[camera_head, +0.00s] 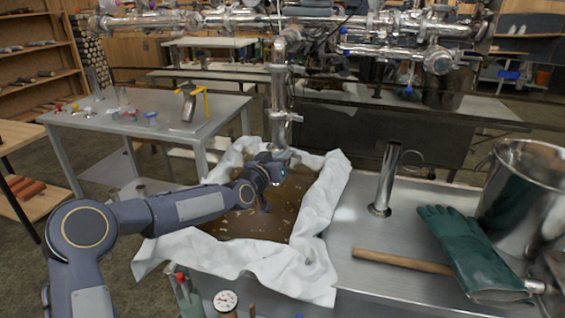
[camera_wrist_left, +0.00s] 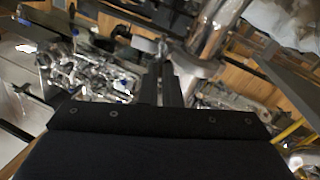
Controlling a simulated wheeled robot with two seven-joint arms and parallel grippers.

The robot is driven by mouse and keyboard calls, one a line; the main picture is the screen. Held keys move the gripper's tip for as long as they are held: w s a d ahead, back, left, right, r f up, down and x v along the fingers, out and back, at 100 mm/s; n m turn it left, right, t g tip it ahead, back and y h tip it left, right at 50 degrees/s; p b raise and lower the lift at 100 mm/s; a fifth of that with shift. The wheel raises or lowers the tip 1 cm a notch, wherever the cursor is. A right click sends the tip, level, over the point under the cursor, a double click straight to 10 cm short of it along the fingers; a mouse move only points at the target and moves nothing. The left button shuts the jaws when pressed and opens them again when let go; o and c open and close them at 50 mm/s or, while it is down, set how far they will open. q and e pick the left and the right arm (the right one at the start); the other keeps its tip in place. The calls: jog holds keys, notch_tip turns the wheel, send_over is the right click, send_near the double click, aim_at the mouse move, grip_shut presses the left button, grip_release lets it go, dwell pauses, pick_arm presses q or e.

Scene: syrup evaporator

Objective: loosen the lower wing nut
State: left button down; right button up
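A shiny vertical steel pipe (camera_head: 281,95) hangs from the overhead piping above a cloth-lined pan, with clamp joints along it. A lower clamp (camera_head: 286,117) shows a small part sticking out to the right; I cannot make out a wing nut's shape clearly. My left gripper (camera_head: 280,162) is at the pipe's lower end, above the pan. In the left wrist view the dark fingers (camera_wrist_left: 165,72) point toward the pipe (camera_wrist_left: 212,28) and its flange (camera_wrist_left: 194,62), close together. A small shiny part (camera_wrist_left: 163,46) shows by the tips; contact is unclear. My right gripper is out of view.
White cloth (camera_head: 318,215) lines the pan of brown liquid (camera_head: 250,222) below the gripper. On the steel table (camera_head: 365,255) at right are a short pipe (camera_head: 386,180), green gloves (camera_head: 470,250), a wooden handle (camera_head: 400,261) and a steel pot (camera_head: 525,200). A side table (camera_head: 160,128) stands left.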

pick_arm(q)
jog(key=c, duration=1.6)
grip_release()
